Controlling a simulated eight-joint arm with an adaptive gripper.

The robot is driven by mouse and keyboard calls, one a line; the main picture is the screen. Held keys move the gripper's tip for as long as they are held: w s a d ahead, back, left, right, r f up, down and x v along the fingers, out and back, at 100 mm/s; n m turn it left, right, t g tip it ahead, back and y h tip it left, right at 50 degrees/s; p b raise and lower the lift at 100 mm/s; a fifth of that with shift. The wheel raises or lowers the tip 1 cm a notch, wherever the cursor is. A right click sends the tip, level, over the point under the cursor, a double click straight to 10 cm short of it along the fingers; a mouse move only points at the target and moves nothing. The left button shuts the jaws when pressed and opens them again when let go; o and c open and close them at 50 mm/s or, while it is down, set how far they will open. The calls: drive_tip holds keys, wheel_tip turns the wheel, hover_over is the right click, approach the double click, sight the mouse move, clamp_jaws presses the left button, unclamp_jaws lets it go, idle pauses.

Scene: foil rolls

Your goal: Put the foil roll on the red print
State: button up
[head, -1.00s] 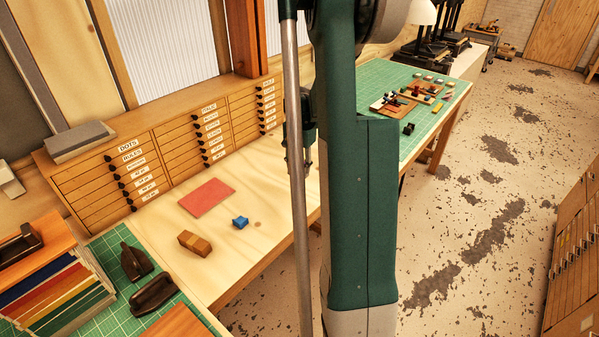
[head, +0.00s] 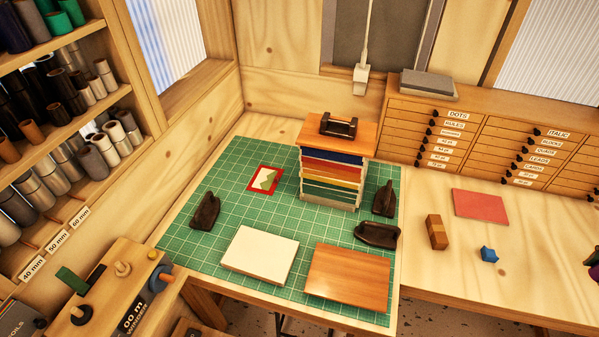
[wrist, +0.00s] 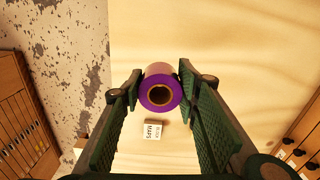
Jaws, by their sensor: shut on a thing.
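A purple foil roll (wrist: 160,78) with a dark hollow core shows end-on in the wrist view. My gripper (wrist: 159,86) is shut on it, with a green finger on each side. A print with a red border (head: 277,184) and a pale and green design lies flat on the green cutting mat in the head view, left of the stacked colour rack. A plain pinkish-red sheet (head: 480,204) lies on the wooden bench to the right. The roll is not clearly visible in the head view.
The green mat (head: 230,215) also carries a dark tool (head: 205,211), a white block (head: 259,255), a wooden board (head: 347,278) and a colour rack (head: 330,178). A brown block (head: 437,232) and a blue piece (head: 489,254) sit on the bench. Roll shelves stand left.

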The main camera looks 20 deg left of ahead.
drive_tip(key=w+a+r+n+b, duration=0.1)
drive_tip(key=w+a+r+n, duration=0.1)
drive_tip(key=w+a, duration=1.05)
drive_tip(key=w+a+r+n+b, duration=0.1)
drive_tip(key=w+a+r, duration=0.1)
drive_tip(key=w+a, duration=1.05)
drive_tip(key=w+a+r+n+b, duration=0.15)
drive_tip(key=w+a, duration=0.25)
drive_tip(key=a, duration=0.7)
drive_tip(key=w+a+r+n, duration=0.1)
drive_tip(key=w+a+r, duration=0.15)
drive_tip(key=a, duration=0.85)
drive_tip(key=w+a+r+n, duration=0.1)
drive_tip(key=w+a, duration=0.3)
drive_tip(key=a, duration=0.7)
drive_tip(key=a+r+m, duration=0.2)
drive_tip(key=a, duration=3.5)
drive_tip(key=s+a+f+m+p, duration=0.1)
drive_tip(key=s+a+f, duration=0.4)
drive_tip(key=s+a, duration=0.3)
drive_tip(key=s+a+f+m+p, duration=0.1)
drive_tip(key=s+a+f, duration=0.4)
drive_tip(key=s+a, duration=0.4)
